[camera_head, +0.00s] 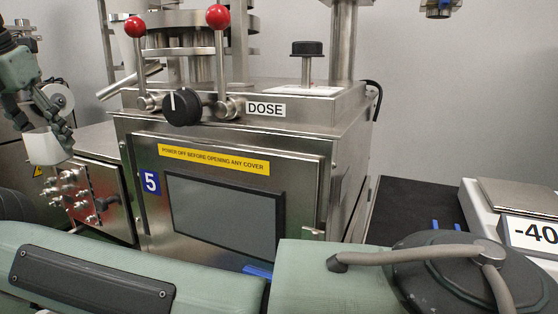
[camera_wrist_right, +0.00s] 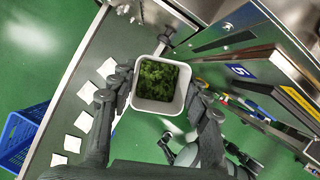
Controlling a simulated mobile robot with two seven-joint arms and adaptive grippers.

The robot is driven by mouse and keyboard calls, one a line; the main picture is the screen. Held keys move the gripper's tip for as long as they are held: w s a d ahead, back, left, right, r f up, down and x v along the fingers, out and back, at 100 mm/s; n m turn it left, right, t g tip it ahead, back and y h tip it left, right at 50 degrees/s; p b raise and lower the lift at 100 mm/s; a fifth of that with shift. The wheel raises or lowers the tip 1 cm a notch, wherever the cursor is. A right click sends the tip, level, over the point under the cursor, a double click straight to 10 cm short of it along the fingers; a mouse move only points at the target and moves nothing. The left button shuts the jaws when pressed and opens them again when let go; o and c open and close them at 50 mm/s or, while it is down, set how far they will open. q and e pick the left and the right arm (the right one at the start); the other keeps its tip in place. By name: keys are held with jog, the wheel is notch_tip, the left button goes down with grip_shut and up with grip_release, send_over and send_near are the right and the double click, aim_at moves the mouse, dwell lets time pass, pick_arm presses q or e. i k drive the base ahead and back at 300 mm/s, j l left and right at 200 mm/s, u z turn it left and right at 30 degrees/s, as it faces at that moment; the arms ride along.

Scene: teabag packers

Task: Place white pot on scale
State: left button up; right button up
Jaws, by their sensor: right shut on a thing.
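The white pot (camera_head: 47,146) is at the far left in the head view, held up in my right gripper (camera_head: 48,128). In the right wrist view the white pot (camera_wrist_right: 147,103) is square, open at the top and filled with green leaves. The right gripper's fingers (camera_wrist_right: 160,102) close on it from both sides. The scale (camera_head: 480,212) is at the right edge of the head view, with a bare metal pan (camera_head: 520,194) and a display showing -40, cut off by the frame. The pot is far from the scale. My left gripper is not in view.
A steel dosing machine (camera_head: 345,140) with red-knobbed levers (camera_head: 218,16) and a dark screen (camera_head: 225,210) stands between pot and scale. A black surface (camera_head: 412,212) lies left of the scale. White squares (camera_wrist_right: 87,92) lie on a grey surface near blue crates (camera_wrist_right: 18,138).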

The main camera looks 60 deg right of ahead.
aim_at(524, 194)
jog(key=k+l+z, duration=0.1)
jog(key=k, duration=0.4)
jog(key=k+l, duration=0.15)
jog(key=k, duration=0.4)
jog(key=k+l+z, duration=0.15)
jog(key=k, duration=0.35)
jog(key=k+l+z, duration=0.1)
jog(key=l, duration=0.1)
